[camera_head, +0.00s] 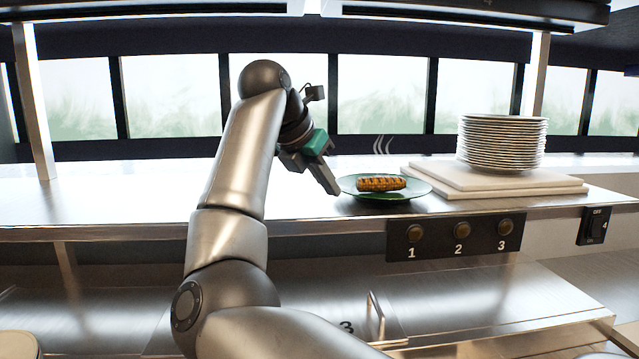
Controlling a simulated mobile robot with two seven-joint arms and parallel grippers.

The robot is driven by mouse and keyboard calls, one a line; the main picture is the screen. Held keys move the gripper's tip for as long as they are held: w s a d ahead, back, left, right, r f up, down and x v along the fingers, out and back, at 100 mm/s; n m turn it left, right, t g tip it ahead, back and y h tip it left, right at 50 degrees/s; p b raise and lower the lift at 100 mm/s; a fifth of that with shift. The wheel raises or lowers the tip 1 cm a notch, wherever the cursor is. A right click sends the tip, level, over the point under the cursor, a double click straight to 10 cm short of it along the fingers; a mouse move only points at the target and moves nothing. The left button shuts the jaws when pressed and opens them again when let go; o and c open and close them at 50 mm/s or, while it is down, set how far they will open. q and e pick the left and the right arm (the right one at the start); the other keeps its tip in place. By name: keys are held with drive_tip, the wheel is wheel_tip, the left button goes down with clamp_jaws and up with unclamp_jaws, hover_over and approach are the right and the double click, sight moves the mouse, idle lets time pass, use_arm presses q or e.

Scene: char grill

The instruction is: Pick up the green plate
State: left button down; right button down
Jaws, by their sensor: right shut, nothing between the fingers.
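The green plate (408,191) lies on the steel shelf (120,205), right of the middle. A browned, grill-marked piece of food (381,184) lies on it, with steam marks above. My right gripper (334,191) is at the plate's left edge, pointing down and to the right. Its fingers are shut with nothing held. I cannot tell whether the fingertips touch the rim. My left gripper is not in view.
A stack of white plates (502,143) stands on white cutting boards (540,186) right of the green plate. Three numbered knobs (458,232) and an on/off switch (597,226) sit on the front below. The shelf's left part is clear.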

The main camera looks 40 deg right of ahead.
drive_tip(key=d, duration=0.2)
drive_tip(key=w+d+p, duration=0.1)
drive_tip(key=d, duration=0.3)
drive_tip(key=shift+w+d, duration=0.2)
drive_tip(key=shift+w, duration=0.15)
drive_tip(key=shift+d+f+p, duration=0.15)
drive_tip(key=shift+f+p, duration=0.15)
drive_tip(key=shift+f, duration=0.6)
drive_tip(key=shift+a, duration=0.2)
